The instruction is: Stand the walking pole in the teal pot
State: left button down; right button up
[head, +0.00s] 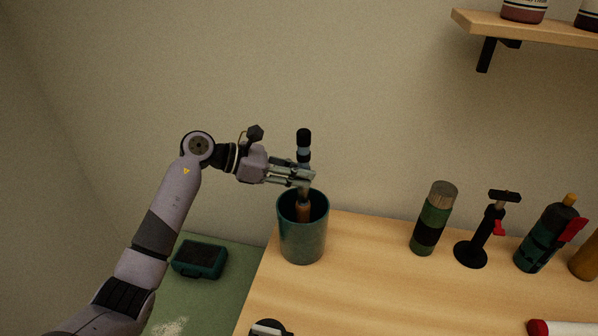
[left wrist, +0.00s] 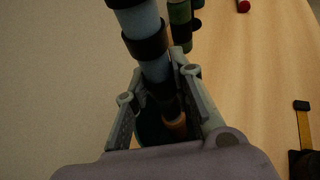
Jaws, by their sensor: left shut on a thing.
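The teal pot (head: 302,240) stands at the left back edge of the wooden table. The walking pole (head: 303,142) is upright, with a black top and a blue-grey section above my gripper. Its lower brown part goes down inside the pot's rim; its bottom end is hidden by the pot wall. My left gripper (head: 306,178) is shut on the pole just above the pot. In the left wrist view the pole (left wrist: 148,45) passes between the fingers (left wrist: 160,108), and the pot is mostly hidden behind them. My right gripper is not in view.
On the table (head: 360,290) to the right stand a green and black cylinder (head: 433,220), a black stand (head: 474,250) and a dark green bottle (head: 545,240). A shelf (head: 530,28) hangs at upper right. A teal case (head: 200,258) lies lower left.

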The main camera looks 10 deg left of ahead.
pick_arm(q)
jog(key=c, duration=1.3)
grip_release()
jog(key=v, duration=1.2)
